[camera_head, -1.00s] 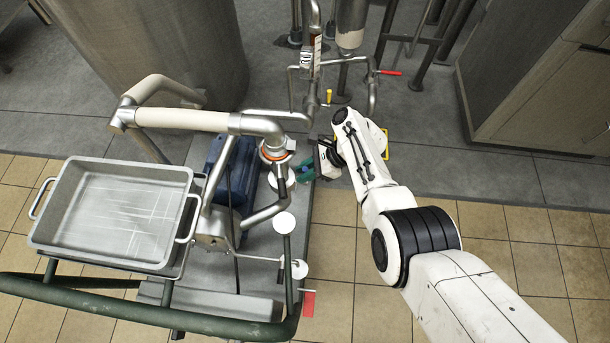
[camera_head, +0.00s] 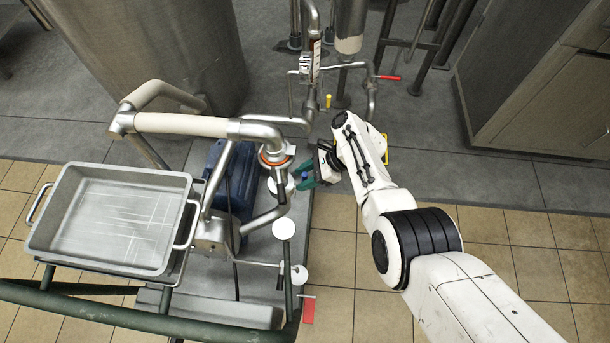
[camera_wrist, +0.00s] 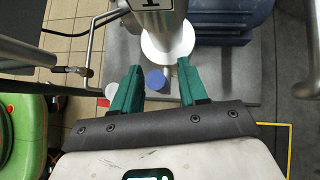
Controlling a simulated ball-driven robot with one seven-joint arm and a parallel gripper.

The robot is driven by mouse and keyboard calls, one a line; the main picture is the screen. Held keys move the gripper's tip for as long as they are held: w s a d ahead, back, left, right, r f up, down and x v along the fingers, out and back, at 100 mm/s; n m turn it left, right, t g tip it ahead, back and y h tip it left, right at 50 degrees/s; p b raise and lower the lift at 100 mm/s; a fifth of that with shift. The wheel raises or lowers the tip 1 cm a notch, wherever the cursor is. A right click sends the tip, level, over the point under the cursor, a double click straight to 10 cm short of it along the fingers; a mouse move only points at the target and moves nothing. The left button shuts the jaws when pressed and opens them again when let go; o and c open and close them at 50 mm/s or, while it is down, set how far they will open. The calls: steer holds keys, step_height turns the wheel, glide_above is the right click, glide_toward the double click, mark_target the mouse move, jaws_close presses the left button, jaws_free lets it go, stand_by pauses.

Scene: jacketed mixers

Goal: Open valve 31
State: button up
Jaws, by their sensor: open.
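No number 31 can be read in either view, so I cannot tell which valve bears it. My gripper (camera_head: 305,173) is open, its teal fingers beside the pipe joint with an orange ring (camera_head: 273,158). In the wrist view the two fingers (camera_wrist: 158,88) stand apart with a round blue end (camera_wrist: 156,78) showing between them; they do not appear to grip it. A white disc (camera_wrist: 168,42) lies beyond it, with a pipe and a partly cut-off label above. A dark-ended handle (camera_head: 281,190) hangs below the ringed joint. What the blue end belongs to is unclear.
A grey tray (camera_head: 60,255) stands at left, with a dark green rail (camera_head: 120,310) in front. Piping behind carries a red handle (camera_head: 388,77) and a yellow handle (camera_head: 328,101). A blue housing (camera_head: 240,175) sits left of the joint. Tiled floor at right (camera_head: 500,235) is clear.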

steer(key=p+v, duration=0.4)
steer(key=v, duration=0.6)
steer(key=shift+d+r+p, duration=0.2)
steer(key=shift+d+p, duration=0.15)
steer(key=shift+p, duration=0.05)
